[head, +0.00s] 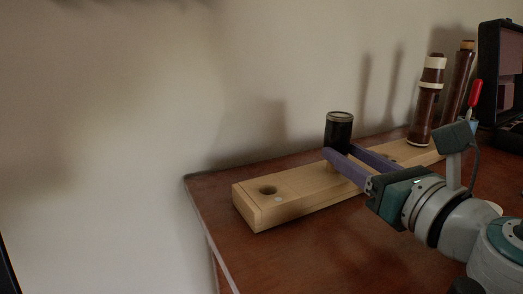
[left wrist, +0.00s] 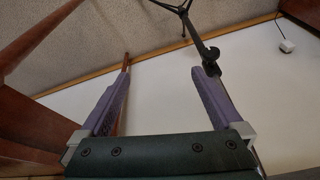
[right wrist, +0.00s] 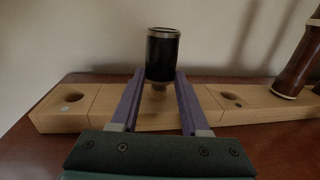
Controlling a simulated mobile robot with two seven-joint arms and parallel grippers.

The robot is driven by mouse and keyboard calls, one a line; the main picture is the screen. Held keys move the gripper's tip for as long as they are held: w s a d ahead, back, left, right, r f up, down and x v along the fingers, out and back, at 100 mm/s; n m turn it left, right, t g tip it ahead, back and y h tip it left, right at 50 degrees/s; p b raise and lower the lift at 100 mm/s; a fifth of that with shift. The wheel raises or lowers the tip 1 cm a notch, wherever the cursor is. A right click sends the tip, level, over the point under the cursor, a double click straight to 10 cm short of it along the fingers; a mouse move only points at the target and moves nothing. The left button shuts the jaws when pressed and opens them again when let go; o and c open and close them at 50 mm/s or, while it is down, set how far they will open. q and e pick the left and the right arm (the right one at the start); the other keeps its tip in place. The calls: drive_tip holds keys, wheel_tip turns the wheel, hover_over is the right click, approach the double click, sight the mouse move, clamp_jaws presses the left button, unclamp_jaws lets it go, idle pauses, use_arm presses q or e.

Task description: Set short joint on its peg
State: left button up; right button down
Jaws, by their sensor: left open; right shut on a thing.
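The short joint, a black cylinder with silver rims (head: 338,132), is upright between the fingertips of my right gripper (head: 341,152). In the right wrist view the joint (right wrist: 162,55) is between both fingers, above the middle of the pale wooden stand (right wrist: 110,104). A small tan piece shows just under it; I cannot tell whether that is a peg or part of the joint. The fingers hide part of the stand's middle. My left gripper (left wrist: 161,65) is open and empty, away from the stand.
The stand lies on a red-brown piano top (head: 300,246) by the wall, with an open hole (head: 268,190) at its left end. A brown joint with cream bands (head: 427,105) stands at its right. A second brown piece (head: 460,80) and a dark case (head: 503,75) are behind.

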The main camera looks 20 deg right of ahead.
drive_tip(key=shift+f+b, duration=1.2)
drive_tip(key=shift+f, duration=0.15)
idle(1.3)
drive_tip(key=shift+c, duration=1.6)
unclamp_jaws()
drive_tip(key=shift+s, duration=0.1)
drive_tip(key=s+b, duration=0.1)
drive_tip(key=s, duration=0.3)
drive_tip(key=s+b, duration=0.1)
drive_tip(key=s, duration=0.3)
drive_tip(key=shift+s+a+f, duration=0.2)
drive_tip(key=shift+s, duration=0.05)
drive_tip(key=shift+s+r, duration=0.15)
drive_tip(key=shift+s, duration=0.5)
drive_tip(key=shift+r, duration=0.15)
